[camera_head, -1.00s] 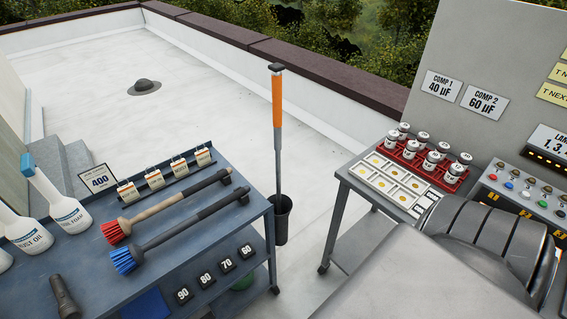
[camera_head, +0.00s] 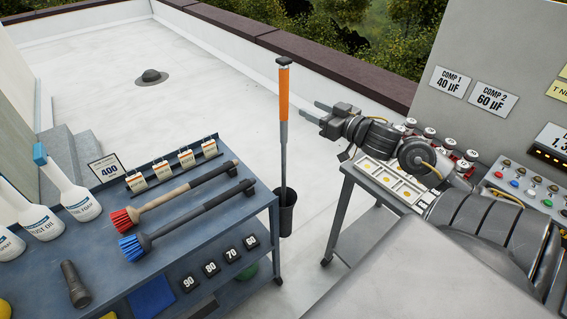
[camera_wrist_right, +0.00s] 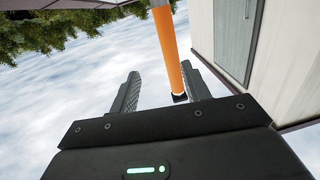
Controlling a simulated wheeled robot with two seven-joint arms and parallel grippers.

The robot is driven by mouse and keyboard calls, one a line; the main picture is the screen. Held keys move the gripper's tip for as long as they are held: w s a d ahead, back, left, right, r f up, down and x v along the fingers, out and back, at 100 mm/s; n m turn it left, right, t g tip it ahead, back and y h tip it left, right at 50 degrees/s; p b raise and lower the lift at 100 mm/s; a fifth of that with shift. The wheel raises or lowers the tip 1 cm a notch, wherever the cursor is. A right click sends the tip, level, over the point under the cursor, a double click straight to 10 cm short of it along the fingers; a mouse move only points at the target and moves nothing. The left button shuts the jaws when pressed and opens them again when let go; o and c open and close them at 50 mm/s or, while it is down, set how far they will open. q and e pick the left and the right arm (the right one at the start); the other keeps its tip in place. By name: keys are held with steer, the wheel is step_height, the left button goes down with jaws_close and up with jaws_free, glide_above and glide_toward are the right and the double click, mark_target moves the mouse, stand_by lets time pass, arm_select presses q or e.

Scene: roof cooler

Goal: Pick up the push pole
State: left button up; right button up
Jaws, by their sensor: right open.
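The push pole (camera_head: 284,95) stands upright in a black holder (camera_head: 287,218) between the two carts. It has an orange upper grip, a dark cap and a grey shaft. My right gripper (camera_head: 311,111) is open and empty to the right of the orange grip, with its fingers pointing left toward it. In the right wrist view the orange grip (camera_wrist_right: 168,45) shows beyond the open fingers (camera_wrist_right: 160,90), in line with the right part of the gap. The pole looks apart from the fingers. My left gripper is not in view.
A blue cart (camera_head: 264,200) at left holds two long brushes (camera_head: 190,220) and white bottles (camera_head: 65,190). The right cart (camera_head: 337,215) carries a tray (camera_head: 390,180) and jars (camera_head: 430,133), partly behind my right arm. Open roof floor lies behind the pole.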

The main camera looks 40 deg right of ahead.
mark_target(287, 93)
steer(key=shift+n+y, duration=0.3)
steer(key=shift+y, duration=0.2)
steer(key=w+r, duration=0.1)
steer(key=w+a+r, duration=0.1)
steer(key=w+a+r+p, duration=0.1)
steer(key=w, duration=0.1)
steer(key=shift+w+a, duration=0.1)
steer(key=shift+a, duration=0.15)
steer(key=shift+w+a+f, duration=0.1)
steer(key=shift+w+f, duration=0.1)
steer(key=shift+w, duration=0.2)
steer(key=w+p, duration=0.2)
steer(key=w, duration=0.2)
steer(key=shift+w+f, duration=0.15)
steer(key=shift+w, duration=0.25)
steer(key=shift+w+f, duration=0.1)
steer(key=shift+w, duration=0.2)
steer(key=shift+s, duration=0.1)
jaws_close()
